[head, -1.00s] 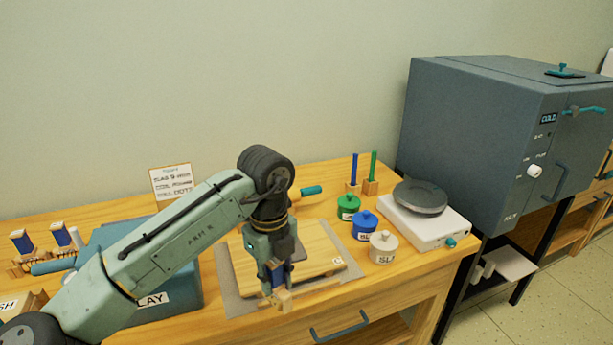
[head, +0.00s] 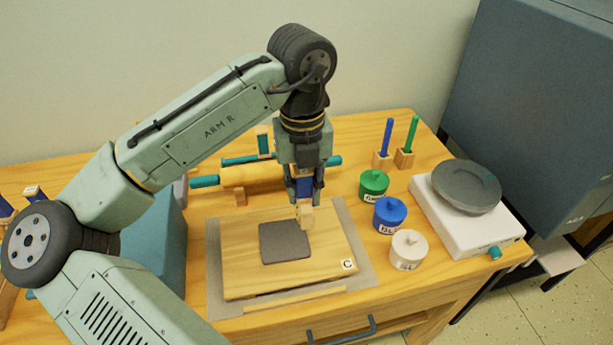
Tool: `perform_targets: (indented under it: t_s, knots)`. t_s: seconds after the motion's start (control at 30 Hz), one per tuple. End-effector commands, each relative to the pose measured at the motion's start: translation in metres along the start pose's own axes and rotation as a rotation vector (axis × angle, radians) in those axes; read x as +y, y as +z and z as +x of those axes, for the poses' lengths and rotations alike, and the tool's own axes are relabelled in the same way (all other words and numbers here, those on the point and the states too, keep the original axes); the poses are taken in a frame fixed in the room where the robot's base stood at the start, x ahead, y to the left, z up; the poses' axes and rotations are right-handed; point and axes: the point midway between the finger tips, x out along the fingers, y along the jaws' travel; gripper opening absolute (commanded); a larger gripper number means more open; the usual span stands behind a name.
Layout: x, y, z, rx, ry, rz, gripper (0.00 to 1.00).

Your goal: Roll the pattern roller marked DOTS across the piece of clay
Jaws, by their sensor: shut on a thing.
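The piece of clay (head: 285,242) is a flat dark grey square lying on a wooden board (head: 240,270) marked C. My gripper (head: 305,186) points down over the back right part of the board. It is shut on a pattern roller (head: 305,213), which shows a blue part between the fingers and a pale wooden part below. The roller is just behind and right of the clay. I cannot tell whether it touches the board, and no DOTS mark is readable on it.
A white scale (head: 465,222) is farther right. A rolling pin with teal handles (head: 206,181) lies behind the board. A blue-grey box (head: 165,232) stands left.

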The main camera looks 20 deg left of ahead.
Motion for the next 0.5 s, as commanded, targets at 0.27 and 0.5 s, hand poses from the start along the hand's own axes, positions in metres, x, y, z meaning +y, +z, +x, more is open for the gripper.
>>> perform_targets:
  t_s: [0.27,0.5]
  knots:
    - [0.001,0.000,0.038,-0.001,0.002,-0.003,0.00]
    - [0.001,0.000,0.055,-0.001,0.002,-0.002,0.00]
